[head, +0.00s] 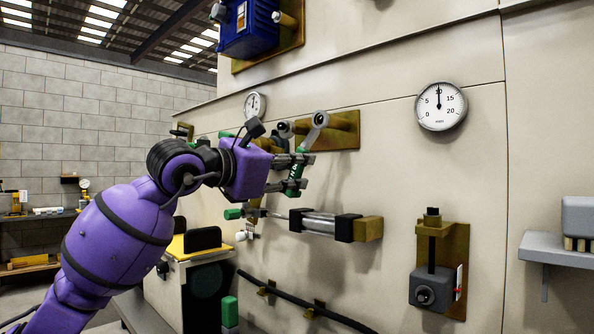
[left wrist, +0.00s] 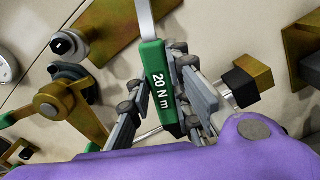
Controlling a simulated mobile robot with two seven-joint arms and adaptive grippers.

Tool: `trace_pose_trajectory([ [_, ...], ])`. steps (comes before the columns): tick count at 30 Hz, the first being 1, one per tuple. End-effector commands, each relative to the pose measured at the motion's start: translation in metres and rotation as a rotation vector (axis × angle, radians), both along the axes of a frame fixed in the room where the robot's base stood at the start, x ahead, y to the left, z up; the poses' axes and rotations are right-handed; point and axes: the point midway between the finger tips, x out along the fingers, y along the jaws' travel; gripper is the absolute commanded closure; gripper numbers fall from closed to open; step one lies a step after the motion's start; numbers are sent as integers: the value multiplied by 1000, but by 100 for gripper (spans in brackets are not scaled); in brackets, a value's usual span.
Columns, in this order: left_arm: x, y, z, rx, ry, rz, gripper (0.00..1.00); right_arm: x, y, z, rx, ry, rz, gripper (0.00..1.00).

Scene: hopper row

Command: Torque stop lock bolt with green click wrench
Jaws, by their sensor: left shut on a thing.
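My left gripper (head: 298,172) is shut on the green click wrench (head: 295,174), in front of the beige wall panels. In the left wrist view the wrench's green handle (left wrist: 160,85), marked "20 N m", lies between the gripper's fingers (left wrist: 178,100). Its steel shaft runs up out of the top of that view. In the head view the round wrench head (head: 320,118) points up, in front of or near a brass plate (head: 345,130); I cannot tell whether it touches anything. I cannot tell for sure which bolt is the stop lock bolt. My right gripper is not in view.
A grey block on a brass bracket (head: 456,255), with a dark bolt head (head: 432,213) on top, sits at right. A cylinder (head: 320,222) lies below the gripper. A dial gauge (head: 441,106), a blue unit (head: 247,30) and a grey shelf (head: 560,250) are on the wall.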

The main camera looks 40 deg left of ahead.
Motion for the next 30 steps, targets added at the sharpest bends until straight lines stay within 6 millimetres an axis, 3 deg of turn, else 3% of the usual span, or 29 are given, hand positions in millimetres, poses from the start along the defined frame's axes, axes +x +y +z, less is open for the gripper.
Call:
trace_pose_trajectory([
  [1, -2, 3, 8, 17, -18, 3, 100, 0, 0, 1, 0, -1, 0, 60],
  [30, 0, 21, 20, 217, -33, 3, 100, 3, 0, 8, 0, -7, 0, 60],
])
